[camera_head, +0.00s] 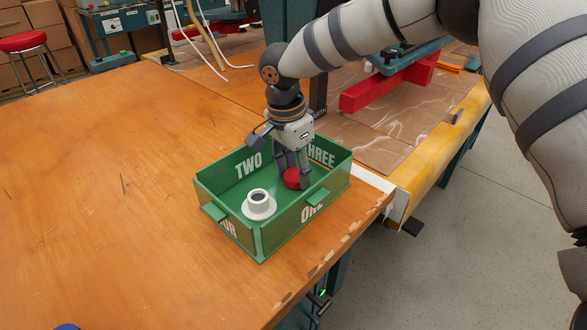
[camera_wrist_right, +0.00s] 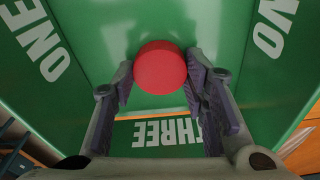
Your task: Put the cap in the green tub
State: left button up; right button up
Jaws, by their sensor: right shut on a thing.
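The round red cap (camera_head: 292,179) is inside the green tub (camera_head: 277,236), towards its right part. It also shows in the right wrist view (camera_wrist_right: 160,70), between the finger pads and over the tub's green floor. My right gripper (camera_head: 291,172) reaches down into the tub from above and is shut on the cap. I cannot tell whether the cap touches the floor. The tub has white words on its inner and outer walls. My left gripper is not in view.
A white cup (camera_head: 258,198) on a saucer (camera_head: 259,212) stands in the tub's front left part. The tub sits on the wooden table (camera_head: 110,190) near its right edge. The table left of the tub is clear. A red stool (camera_head: 23,42) stands far left.

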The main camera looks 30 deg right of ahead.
aim_at(289, 178)
jog(key=shift+f, duration=0.2)
jog(key=o, duration=0.8)
jog(key=shift+c, duration=0.2)
notch_tip(289, 178, up, 12)
jog(key=a, duration=0.1)
jog(key=shift+s+a+r, duration=0.15)
jog(key=shift+a+r, duration=0.05)
jog(key=shift+a, duration=0.05)
